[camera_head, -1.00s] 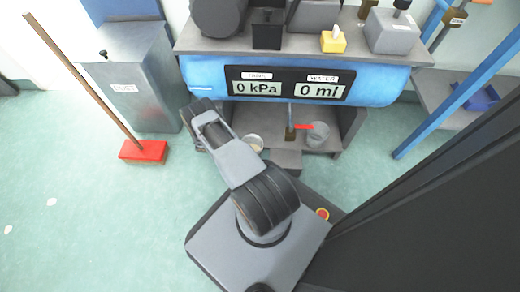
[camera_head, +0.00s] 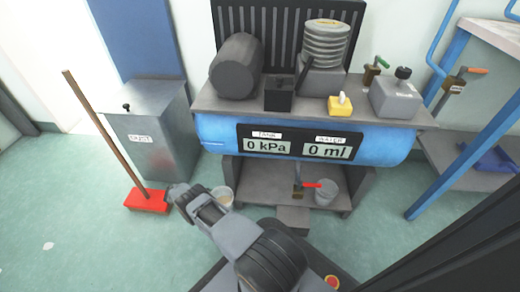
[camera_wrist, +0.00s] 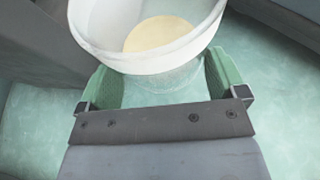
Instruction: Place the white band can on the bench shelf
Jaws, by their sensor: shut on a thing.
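My gripper (camera_wrist: 164,82) has green fingers, shut on the sides of the white band can (camera_wrist: 150,60). The can has a wide white rim, a see-through lower body and a pale yellow inside, and its mouth faces the wrist camera. In the head view the can (camera_head: 222,196) shows at the end of my arm, in front of the left end of the compressor stand. The fingers are hidden there. At right a blue-legged bench has a grey lower shelf (camera_head: 440,153) with a blue item on it.
A blue tank (camera_head: 390,145) with two readouts sits under a grey top with several items. Below it, a low shelf (camera_head: 258,178) holds a grey bucket (camera_head: 326,192) and a red-handled valve (camera_head: 299,185). A dust bin (camera_head: 160,135) and red broom (camera_head: 147,200) stand left.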

